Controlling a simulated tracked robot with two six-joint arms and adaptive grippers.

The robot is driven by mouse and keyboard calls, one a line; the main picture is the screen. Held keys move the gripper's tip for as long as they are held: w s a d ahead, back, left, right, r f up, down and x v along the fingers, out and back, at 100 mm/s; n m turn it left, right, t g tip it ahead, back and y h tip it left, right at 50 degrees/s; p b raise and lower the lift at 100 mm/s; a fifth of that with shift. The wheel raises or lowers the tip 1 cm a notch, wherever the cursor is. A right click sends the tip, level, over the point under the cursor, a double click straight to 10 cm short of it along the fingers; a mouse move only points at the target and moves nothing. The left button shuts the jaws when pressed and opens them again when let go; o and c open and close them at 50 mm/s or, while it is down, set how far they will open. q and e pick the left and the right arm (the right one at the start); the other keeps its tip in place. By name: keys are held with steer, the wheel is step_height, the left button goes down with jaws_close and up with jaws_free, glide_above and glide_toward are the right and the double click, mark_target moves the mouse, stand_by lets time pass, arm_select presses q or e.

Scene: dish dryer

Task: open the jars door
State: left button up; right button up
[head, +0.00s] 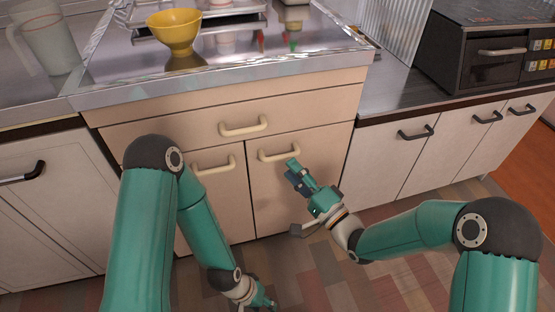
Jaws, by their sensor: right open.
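The beige cabinet under the sink counter has two closed doors side by side, a left door (212,215) and a right door (300,150). I cannot tell by any label which one is the jars door. The left door has a pale bar handle (214,166) and the right door has another (279,154). My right gripper (295,199) is open and empty, in front of the right door. One finger is just below the right handle in the picture; I see no grip on it. My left gripper (258,304) is low, near the floor, partly cut by the frame's bottom edge; its jaws are unclear.
A closed drawer (320,115) with a pale handle (243,127) is above the doors. A yellow bowl (175,28) and a clear pitcher (45,38) stand on the counter. A dark oven (490,50) is at right. White cabinets flank both sides. Tiled floor is free in front.

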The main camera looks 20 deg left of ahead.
mark_target(281, 155)
steer(key=shift+b+x, duration=0.5)
steer(key=shift+x, duration=2.3)
jaws_close()
